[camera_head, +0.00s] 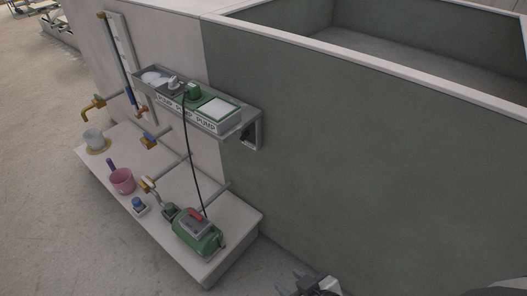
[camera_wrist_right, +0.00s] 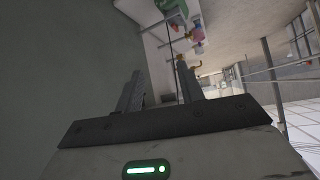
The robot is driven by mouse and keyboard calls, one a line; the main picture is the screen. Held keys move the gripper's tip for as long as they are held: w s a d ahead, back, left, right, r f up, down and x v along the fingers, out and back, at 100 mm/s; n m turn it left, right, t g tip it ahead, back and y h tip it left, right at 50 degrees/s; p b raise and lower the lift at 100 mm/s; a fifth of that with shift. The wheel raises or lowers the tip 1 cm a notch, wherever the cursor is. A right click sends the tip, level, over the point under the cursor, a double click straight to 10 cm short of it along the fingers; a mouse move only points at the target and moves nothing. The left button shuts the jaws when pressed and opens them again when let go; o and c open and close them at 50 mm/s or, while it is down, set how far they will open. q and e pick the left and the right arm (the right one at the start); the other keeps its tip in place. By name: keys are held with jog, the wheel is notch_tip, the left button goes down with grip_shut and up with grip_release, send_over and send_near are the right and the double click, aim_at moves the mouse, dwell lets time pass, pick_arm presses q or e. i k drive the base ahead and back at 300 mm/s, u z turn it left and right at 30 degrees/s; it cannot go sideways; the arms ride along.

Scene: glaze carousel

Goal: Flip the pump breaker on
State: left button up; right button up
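A grey wall shelf (camera_head: 240,130) carries a row of lettering reading PUMP along its front. A green plug (camera_head: 193,91) with a dark cable stands on it, beside a white panel with a green edge (camera_head: 217,108). A small dark-fronted box (camera_head: 250,137) sits under the shelf's right end. I cannot tell which part is the breaker or its state. A green pump (camera_head: 197,237) with a red part on top stands on the low bench, below the shelf. My right gripper (camera_head: 289,282) is low, right of the bench, apart from everything. It is open and empty in the wrist view (camera_wrist_right: 160,72). My left gripper is out of view.
The pale bench (camera_head: 240,215) also holds a pink pot (camera_head: 122,180), a grey cup (camera_head: 94,138) and a small blue-topped jar (camera_head: 139,205). Pipes and a brass tap (camera_head: 90,106) project from the wall. The green wall (camera_head: 380,160) right of the shelf is bare.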

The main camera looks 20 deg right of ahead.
aim_at(246, 133)
jog(key=u, duration=0.05)
jog(key=k, duration=1.2)
jog(key=z, duration=0.5)
jog(key=i, duration=1.95)
jog(key=u, duration=0.85)
